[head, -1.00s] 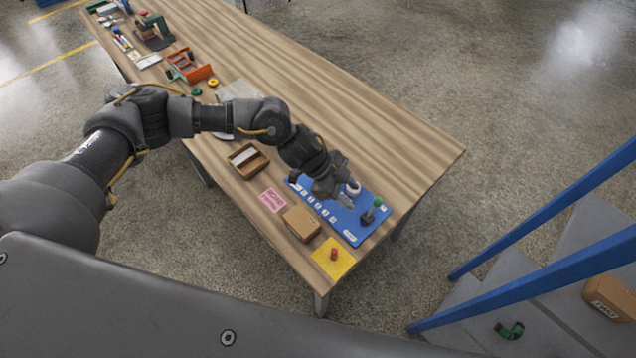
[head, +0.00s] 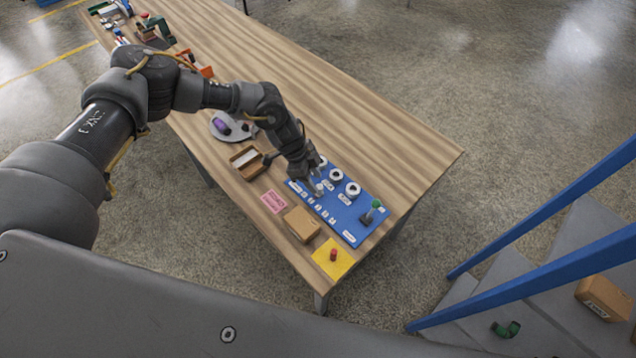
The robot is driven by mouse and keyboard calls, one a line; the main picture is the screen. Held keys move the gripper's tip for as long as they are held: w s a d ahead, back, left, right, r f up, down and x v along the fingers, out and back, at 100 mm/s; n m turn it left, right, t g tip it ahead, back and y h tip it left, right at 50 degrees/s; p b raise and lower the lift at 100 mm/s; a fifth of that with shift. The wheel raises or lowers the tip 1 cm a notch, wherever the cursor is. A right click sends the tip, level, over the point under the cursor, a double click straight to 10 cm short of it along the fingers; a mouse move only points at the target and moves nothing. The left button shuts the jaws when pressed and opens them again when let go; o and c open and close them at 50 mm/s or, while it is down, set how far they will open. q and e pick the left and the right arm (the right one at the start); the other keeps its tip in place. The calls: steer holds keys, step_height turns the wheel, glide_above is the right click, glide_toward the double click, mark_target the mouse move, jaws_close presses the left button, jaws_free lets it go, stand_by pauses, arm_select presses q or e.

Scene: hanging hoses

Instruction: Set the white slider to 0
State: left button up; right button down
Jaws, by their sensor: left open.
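The blue panel (head: 346,213) lies on the table's near right part. A row of small white labels runs along its front side. A small white knob (head: 319,187), which looks like the white slider, shows right at my left gripper's fingertips; its setting is too small to read. My left gripper (head: 312,190) is open and points down over the left part of the panel, close to this knob. I cannot tell if it touches. My right gripper is not in view.
White round dials (head: 352,189) and a green-topped lever (head: 372,211) stand on the panel. A brown box (head: 302,224), a pink note (head: 273,201) and a red button on a yellow plate (head: 333,257) are nearby. A wooden tray (head: 247,162) sits to the left.

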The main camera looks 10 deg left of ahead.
mark_target(318, 186)
arm_select(q)
steer(key=shift+x, duration=1.95)
steer(key=shift+c, duration=0.4)
jaws_close()
